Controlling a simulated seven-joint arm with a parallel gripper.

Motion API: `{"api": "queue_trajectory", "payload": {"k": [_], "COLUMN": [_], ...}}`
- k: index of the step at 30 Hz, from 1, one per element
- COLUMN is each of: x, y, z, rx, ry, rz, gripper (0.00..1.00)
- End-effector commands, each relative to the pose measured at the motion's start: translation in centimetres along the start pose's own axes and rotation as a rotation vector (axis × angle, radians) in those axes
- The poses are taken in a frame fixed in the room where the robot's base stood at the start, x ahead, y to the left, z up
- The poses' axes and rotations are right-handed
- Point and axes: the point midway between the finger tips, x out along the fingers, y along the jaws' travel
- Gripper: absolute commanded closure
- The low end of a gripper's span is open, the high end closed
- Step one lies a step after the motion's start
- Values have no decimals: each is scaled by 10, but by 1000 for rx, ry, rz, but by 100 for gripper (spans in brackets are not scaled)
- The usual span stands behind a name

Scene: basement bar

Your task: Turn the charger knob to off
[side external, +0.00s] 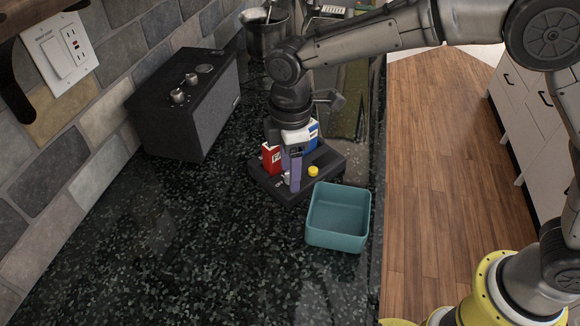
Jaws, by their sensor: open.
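The charger (324,158) is a dark, low box on the speckled black counter. A red block (271,158) and a blue block (313,134) stand upright in it. A round yellow knob-like part (313,171) sits on its top near the front right. My gripper (290,182) points straight down over the charger's front part, left of the yellow part. It is open, with purple-grey fingers. A small pale part (285,179) shows beside the fingertips; I cannot tell whether it is a knob or whether the fingers touch it.
An open teal bin (338,239) stands just in front of the charger, to the right. A dark speaker-like box with knobs (189,100) is at the back left by the brick wall. A metal pot (265,35) stands behind. The front left counter is clear.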

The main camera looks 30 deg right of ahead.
Motion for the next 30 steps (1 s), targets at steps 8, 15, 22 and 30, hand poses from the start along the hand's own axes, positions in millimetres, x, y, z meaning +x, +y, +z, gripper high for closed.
{"api": "queue_trajectory", "payload": {"k": [8, 15, 22, 30], "x": [-13, -62, -108, -136], "y": [1, 1, 1, 0], "z": [-1, -1, 0, 0], "rx": [0, 0, 0, 0], "ry": [2, 3, 2, 1], "rz": [2, 3, 2, 1], "gripper": [41, 41, 41, 41]}}
